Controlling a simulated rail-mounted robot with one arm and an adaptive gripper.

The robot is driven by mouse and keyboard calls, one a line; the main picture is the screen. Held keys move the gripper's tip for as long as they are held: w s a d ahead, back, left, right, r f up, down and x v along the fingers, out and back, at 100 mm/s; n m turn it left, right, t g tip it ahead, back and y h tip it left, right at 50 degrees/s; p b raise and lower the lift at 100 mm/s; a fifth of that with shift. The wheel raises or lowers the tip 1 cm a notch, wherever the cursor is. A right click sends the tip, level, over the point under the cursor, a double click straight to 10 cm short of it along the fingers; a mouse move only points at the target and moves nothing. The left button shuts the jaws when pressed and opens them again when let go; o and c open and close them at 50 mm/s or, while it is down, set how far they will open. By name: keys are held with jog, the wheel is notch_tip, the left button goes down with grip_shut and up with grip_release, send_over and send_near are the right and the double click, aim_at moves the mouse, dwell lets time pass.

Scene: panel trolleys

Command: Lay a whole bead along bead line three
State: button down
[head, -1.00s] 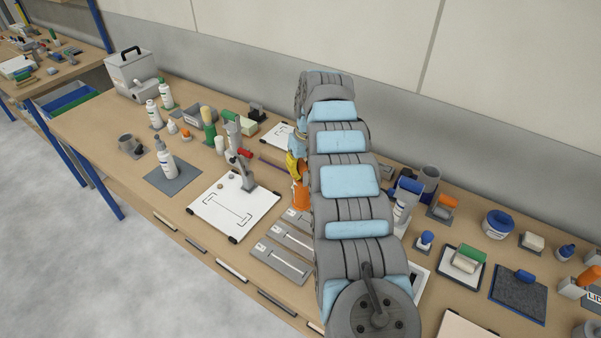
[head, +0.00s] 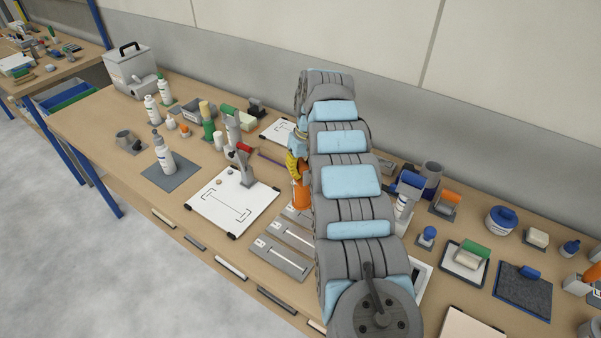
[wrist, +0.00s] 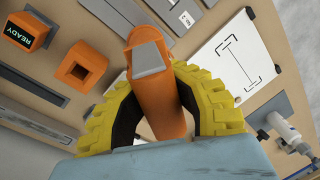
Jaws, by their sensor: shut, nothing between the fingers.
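My gripper (wrist: 155,85) has yellow ribbed fingers arched around the lower part of an orange tool (wrist: 160,85) with a grey end face. The fingers are shut; their contact with the tool is not clear. In the head view the orange tool (head: 302,197) shows just left of my arm, above the bench. A white board (head: 258,200) with a dark I-shaped line lies left of it; it also shows in the wrist view (wrist: 222,65). Grey strips with pale lines, one of them a front strip (head: 278,262), lie nearer the bench edge. I cannot read which line is three.
An orange block with a square hole (wrist: 82,68) and an orange unit reading READY (wrist: 28,30) stand close by. A white bottle (head: 163,155) stands on a dark mat at left. Blue-handled tools, pads and tubs crowd the right side.

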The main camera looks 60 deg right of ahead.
jog(key=shift+f, duration=0.55)
dwell(0.4)
jog(key=shift+r, duration=0.1)
dwell(0.5)
jog(key=shift+s+p, duration=0.55)
jog(key=shift+p, duration=1.4)
jog(key=shift+s+a+p, duration=0.15)
jog(key=shift+s+p, duration=0.25)
jog(key=shift+p, duration=0.35)
jog(key=shift+s+a+p, duration=0.15)
jog(key=shift+s+p, duration=0.55)
jog(key=shift+p, duration=0.4)
jog(key=shift+f, duration=0.2)
jog(key=shift+s, duration=0.2)
jog(key=shift+s+p, duration=1)
jog(key=shift+s, duration=0.45)
